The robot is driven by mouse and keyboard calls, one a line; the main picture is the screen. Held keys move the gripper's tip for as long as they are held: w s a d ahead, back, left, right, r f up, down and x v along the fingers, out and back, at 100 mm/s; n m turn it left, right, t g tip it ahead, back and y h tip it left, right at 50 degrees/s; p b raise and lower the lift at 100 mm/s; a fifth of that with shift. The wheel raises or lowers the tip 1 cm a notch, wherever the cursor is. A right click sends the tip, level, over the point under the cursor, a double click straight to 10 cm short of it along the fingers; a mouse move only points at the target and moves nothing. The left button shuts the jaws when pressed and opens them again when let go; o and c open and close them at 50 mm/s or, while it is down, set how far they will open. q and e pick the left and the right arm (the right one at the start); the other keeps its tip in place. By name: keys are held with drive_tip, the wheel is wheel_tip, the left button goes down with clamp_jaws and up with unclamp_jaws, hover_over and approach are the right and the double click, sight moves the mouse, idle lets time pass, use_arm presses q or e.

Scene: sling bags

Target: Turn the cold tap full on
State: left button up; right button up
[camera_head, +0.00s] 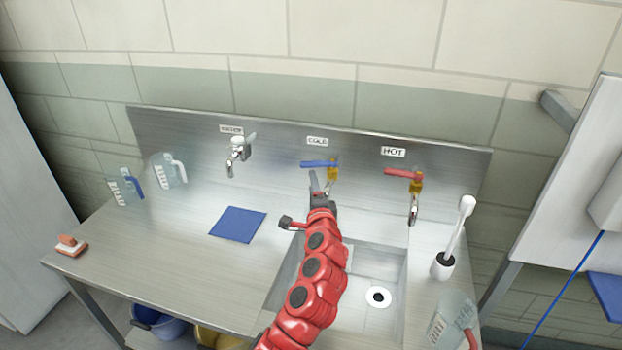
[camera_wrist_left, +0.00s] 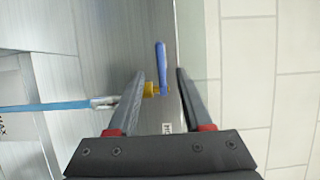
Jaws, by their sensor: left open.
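The cold tap's blue lever (camera_head: 320,164) lies roughly level and points left from its brass body (camera_head: 333,174), under the COLD label (camera_head: 318,141). In the left wrist view the blue lever (camera_wrist_left: 161,65) shows between the open fingers, with a gap to each. My left gripper (camera_head: 320,186) is open, just below the lever in the head view. In the left wrist view a pale blue streak (camera_wrist_left: 60,105), looking like running water, extends from the tap's spout (camera_wrist_left: 104,102). My arm hides the spout in the head view. My right gripper is out of view.
The hot tap with a red lever (camera_head: 403,173) is close on the right. A water tap (camera_head: 238,154) is on the left. A brush in its holder (camera_head: 443,265) and a clear jug (camera_head: 452,318) stand right of the sink (camera_head: 390,262). A blue cloth (camera_head: 238,224) lies left.

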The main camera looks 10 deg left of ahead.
use_arm(q)
drive_tip(key=b+v, duration=0.1)
drive_tip(key=v, duration=0.6)
drive_tip(key=shift+b, duration=0.3)
drive_tip(key=shift+s, duration=0.15)
drive_tip(key=shift+c, duration=0.2)
